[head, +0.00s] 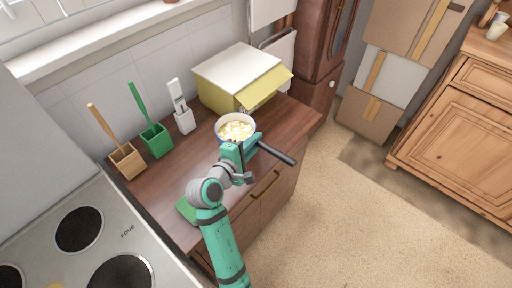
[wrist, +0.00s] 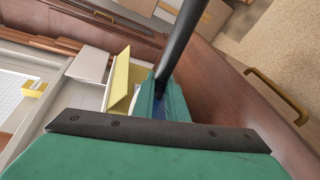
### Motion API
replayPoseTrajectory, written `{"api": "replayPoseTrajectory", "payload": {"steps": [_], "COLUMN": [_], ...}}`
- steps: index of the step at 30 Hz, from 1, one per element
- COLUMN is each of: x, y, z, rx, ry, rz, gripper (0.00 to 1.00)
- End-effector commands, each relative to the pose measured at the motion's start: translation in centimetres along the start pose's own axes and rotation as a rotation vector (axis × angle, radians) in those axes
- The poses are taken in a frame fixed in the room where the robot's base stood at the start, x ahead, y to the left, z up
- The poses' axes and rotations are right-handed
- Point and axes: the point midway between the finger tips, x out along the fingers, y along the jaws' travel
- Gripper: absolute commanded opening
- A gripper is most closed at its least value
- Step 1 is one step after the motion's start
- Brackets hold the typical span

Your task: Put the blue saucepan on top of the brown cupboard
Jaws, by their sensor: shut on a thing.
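The blue saucepan (head: 221,129) is at the front edge of the brown wooden counter, filled with pale yellowish pieces. Its dark handle (head: 279,155) sticks out to the right past the counter edge; it also shows in the wrist view (wrist: 184,38). My green gripper (head: 240,150) is shut on the saucepan at its handle side and hides part of the pan's front. I cannot tell whether the pan touches the counter. A light brown wooden cupboard (head: 462,125) with a drawer and door stands at the right, across the floor. A dark brown tall cabinet (head: 317,45) stands behind the counter.
A yellow and white bread box (head: 237,75) with its flap open sits behind the saucepan. Utensil holders (head: 156,138) stand along the wall, and a stove (head: 100,240) is at left. Pale cups (head: 497,28) stand on the right cupboard's top. Carpeted floor (head: 355,220) is clear between.

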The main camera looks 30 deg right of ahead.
Motion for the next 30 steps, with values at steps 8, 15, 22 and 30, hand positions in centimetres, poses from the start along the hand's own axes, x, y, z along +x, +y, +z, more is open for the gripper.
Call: {"api": "replayPoseTrajectory", "payload": {"steps": [8,15,22,30], "x": [1.4,2.0,2.0,2.0], "y": [-1.6,-3.6,-3.6,-3.8], "z": [-0.6,-1.2,-1.2,-1.2], "rx": [-0.003,0.0,0.001,0.0], "ry": [0.0,0.0,0.0,0.0], "rz": [-0.001,0.001,0.001,0.0], "gripper": [0.0,0.0,0.0,0.31]}}
